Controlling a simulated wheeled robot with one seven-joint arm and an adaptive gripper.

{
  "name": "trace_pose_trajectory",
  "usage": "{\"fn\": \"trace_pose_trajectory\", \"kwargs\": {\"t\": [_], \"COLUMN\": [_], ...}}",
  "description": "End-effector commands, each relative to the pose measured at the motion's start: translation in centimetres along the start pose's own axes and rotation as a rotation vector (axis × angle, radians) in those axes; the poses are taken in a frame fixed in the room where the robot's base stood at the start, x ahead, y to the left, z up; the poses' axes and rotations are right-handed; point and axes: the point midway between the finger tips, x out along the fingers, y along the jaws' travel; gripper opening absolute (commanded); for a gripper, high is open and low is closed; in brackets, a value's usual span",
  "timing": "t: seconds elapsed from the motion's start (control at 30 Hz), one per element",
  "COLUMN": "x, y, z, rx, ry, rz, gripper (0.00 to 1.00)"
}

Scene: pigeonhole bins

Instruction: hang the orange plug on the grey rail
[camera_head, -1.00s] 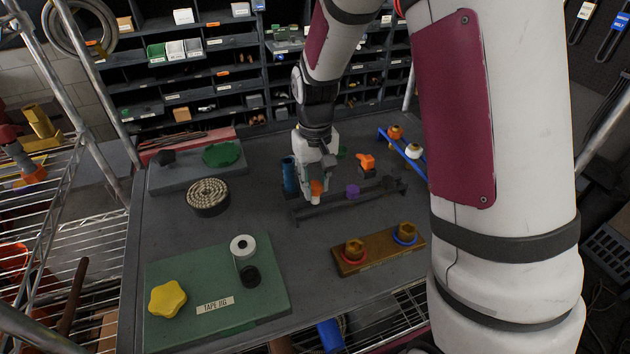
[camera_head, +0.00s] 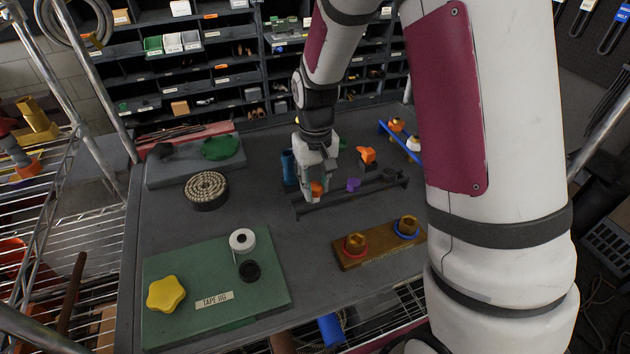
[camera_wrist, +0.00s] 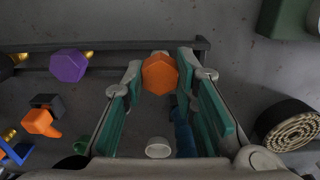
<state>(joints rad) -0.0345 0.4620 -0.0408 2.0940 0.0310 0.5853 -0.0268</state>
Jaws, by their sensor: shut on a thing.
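In the head view the plug (camera_head: 316,188) shows low between the fingers of my gripper (camera_head: 314,192). The dark grey rail (camera_head: 350,197) runs along the table there, and the plug is at its left part. In the wrist view the rail (camera_wrist: 120,46) passes behind the plug, near the rail's right end. I cannot tell whether plug and rail touch; the contact is hidden.
A purple plug (camera_head: 353,185) and a dark plug (camera_head: 390,174) sit along the same rail. A blue cylinder (camera_head: 289,168) stands close left of my gripper. An orange-and-dark object (camera_head: 367,155) and a blue rail (camera_head: 399,143) lie to the right. A coiled roll (camera_head: 206,190) is at left.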

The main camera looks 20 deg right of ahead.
Motion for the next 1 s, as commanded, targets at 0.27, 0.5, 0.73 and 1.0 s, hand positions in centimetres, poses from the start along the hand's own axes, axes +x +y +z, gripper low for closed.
{"fn": "trace_pose_trajectory", "kwargs": {"t": [0.27, 0.5, 0.73, 1.0], "x": [0.8, 1.4, 2.0, 2.0], "y": [0.0, 0.0, 0.0, 0.0], "z": [0.0, -0.1, 0.0, 0.0], "rx": [0.0, 0.0, 0.0, 0.0], "ry": [0.0, 0.0, 0.0, 0.0], "rz": [0.0, 0.0, 0.0, 0.0], "gripper": [0.0, 0.0, 0.0, 0.5]}}
